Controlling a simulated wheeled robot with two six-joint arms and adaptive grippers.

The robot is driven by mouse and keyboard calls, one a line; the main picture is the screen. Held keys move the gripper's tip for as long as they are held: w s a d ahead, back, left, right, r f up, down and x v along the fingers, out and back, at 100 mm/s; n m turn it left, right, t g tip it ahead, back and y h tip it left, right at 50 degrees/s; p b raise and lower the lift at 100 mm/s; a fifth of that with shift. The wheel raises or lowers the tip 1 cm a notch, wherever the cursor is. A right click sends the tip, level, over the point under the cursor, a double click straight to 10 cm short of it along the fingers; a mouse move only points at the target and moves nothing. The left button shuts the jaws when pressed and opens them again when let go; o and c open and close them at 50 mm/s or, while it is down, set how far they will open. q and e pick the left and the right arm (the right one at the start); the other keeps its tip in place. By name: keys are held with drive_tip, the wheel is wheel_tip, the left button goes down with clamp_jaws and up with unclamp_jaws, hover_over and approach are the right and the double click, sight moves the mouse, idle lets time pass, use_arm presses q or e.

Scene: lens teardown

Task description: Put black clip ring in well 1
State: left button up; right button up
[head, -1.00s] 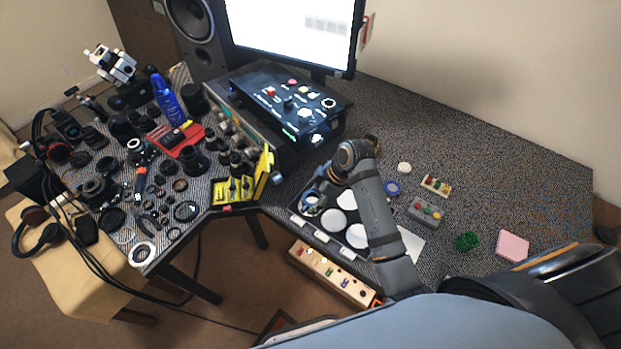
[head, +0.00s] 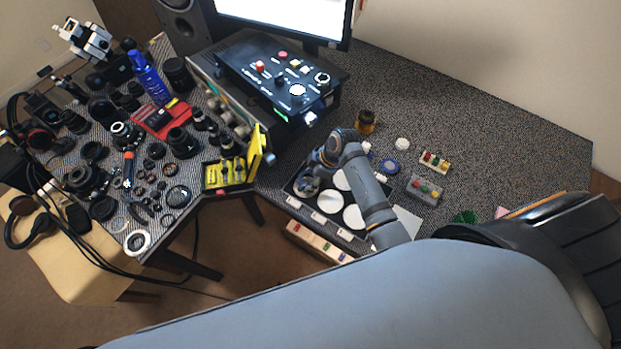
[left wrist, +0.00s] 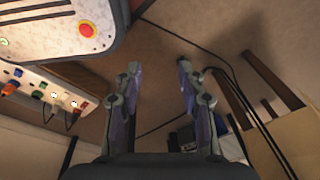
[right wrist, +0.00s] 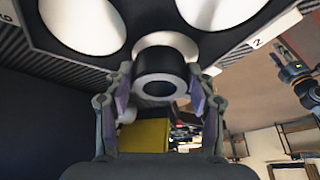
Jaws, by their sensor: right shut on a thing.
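A black clip ring (right wrist: 158,80), short and thick-walled, is held between the fingertips of my right gripper (right wrist: 160,95) in the right wrist view. It is in front of a white round well of the black tray (right wrist: 140,20); I cannot tell whether it touches. In the head view my right gripper (head: 307,184) is over the leftmost front well of the tray (head: 350,236) and hides most of that well and the ring. My left gripper (left wrist: 158,95) is open and empty above the floor, away from the tray.
The tray's front edge carries white labels; one reads 2 (right wrist: 256,43). A brown jar (head: 366,122), a blue ring (head: 389,166) and a grey button box (head: 424,190) stand behind and right of my right arm. A yellow holder (head: 228,174) is left of the tray. Lens parts crowd the left table.

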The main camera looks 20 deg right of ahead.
drive_tip(key=shift+f, duration=0.45)
drive_tip(key=shift+w+f, duration=0.1)
drive_tip(key=shift+f, duration=0.1)
drive_tip(key=o, duration=0.9)
use_arm(q)
drive_tip(key=shift+s+f, duration=0.15)
drive_tip(key=shift+s, duration=0.85)
use_arm(e)
drive_tip(key=shift+o, duration=0.2)
use_arm(q)
drive_tip(key=shift+w, duration=0.1)
use_arm(e)
drive_tip(key=shift+d+r, duration=0.2)
drive_tip(key=shift+r, duration=0.25)
drive_tip(key=v, duration=1.1)
drive_tip(key=shift+d+r, duration=0.1)
